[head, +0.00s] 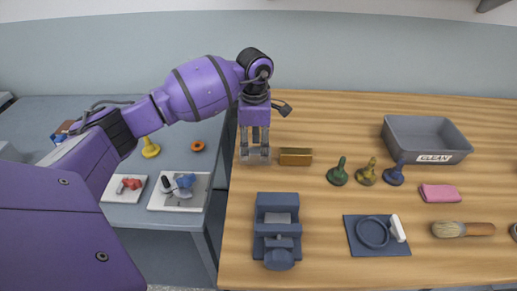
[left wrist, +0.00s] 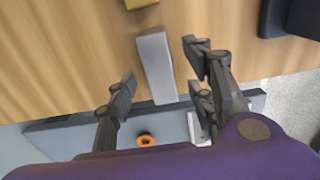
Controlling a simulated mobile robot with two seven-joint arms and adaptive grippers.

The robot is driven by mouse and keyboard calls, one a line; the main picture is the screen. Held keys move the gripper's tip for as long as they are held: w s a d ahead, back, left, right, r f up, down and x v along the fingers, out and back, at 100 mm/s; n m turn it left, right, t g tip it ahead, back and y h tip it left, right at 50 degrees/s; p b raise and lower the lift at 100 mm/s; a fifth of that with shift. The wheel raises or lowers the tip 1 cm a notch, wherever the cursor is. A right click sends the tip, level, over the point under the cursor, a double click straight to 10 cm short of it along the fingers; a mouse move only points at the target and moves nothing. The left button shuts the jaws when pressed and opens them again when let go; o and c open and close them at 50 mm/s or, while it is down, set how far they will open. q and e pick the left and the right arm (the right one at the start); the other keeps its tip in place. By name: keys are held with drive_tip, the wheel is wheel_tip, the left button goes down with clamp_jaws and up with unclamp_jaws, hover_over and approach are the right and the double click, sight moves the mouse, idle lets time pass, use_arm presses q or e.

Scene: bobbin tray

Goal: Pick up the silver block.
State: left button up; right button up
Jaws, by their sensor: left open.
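The silver block (left wrist: 156,66) is a pale grey bar on the wooden table, seen between the open fingers in the left wrist view. My left gripper (head: 255,156) points down over the table's left part, its fingers apart with nothing clasped. In the head view the fingers cover the block's place, so I cannot clearly tell the block from them. The height of the fingertips above the block is hard to tell. My right gripper is not in view.
A brass block (head: 296,157) lies just right of the gripper. A dark vise (head: 277,228) stands in front. Green, yellow and blue pawn-like pieces (head: 338,172) and a grey bin (head: 425,133) are to the right. A lower grey table (head: 120,221) adjoins at left.

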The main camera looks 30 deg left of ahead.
use_arm(q)
drive_tip(key=shift+f, duration=0.6)
clamp_jaws()
drive_tip(key=shift+r, duration=0.1)
